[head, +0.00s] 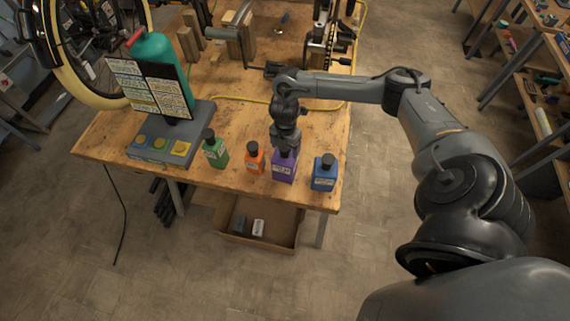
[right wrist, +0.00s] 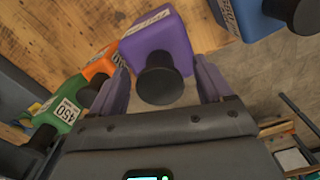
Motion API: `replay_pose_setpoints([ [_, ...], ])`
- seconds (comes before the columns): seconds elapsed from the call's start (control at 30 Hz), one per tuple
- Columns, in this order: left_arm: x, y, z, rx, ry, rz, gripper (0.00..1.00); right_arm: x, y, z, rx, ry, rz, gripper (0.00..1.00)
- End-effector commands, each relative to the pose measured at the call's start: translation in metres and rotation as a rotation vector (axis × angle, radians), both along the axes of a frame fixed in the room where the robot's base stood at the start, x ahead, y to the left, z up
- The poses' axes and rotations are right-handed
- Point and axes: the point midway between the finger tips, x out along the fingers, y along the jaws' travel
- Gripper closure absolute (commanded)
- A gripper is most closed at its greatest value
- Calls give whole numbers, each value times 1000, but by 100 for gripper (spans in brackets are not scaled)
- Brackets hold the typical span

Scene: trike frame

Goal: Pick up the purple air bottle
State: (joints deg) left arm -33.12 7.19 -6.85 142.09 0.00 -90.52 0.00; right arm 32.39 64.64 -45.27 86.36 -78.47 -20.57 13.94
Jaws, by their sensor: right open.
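The purple air bottle (head: 284,168) stands upright near the front edge of the wooden table, with a black cap and a white label. My right gripper (head: 285,146) is directly above and behind it in the head view. In the right wrist view the purple bottle (right wrist: 160,52) lies between the two open fingers of my right gripper (right wrist: 162,88), its black cap toward the palm. I cannot tell whether either finger touches it. My left gripper is not in view.
An orange bottle (head: 255,158) and a green bottle (head: 215,150) stand left of the purple one; a blue bottle (head: 324,173) stands to its right. A grey stand (head: 140,148) with a label board is farther left. A cardboard box (head: 262,242) sits below the table (head: 235,184).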

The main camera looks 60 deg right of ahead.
Motion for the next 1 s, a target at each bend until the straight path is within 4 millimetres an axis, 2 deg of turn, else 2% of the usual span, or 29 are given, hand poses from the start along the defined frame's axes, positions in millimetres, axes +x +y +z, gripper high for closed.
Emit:
replay_pose_setpoints([
  [0.13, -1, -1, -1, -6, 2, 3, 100, 0, 1, -14, 1, 1, 0, 21],
  [0.43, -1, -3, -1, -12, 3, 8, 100, 0, 1, -16, 0, 0, 1, 22],
  [0.93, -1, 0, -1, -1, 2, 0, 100, 0, 1, -16, 0, -1, 1, 99],
  [1.0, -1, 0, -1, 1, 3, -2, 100, 0, 1, -16, 0, -1, 1, 100],
])
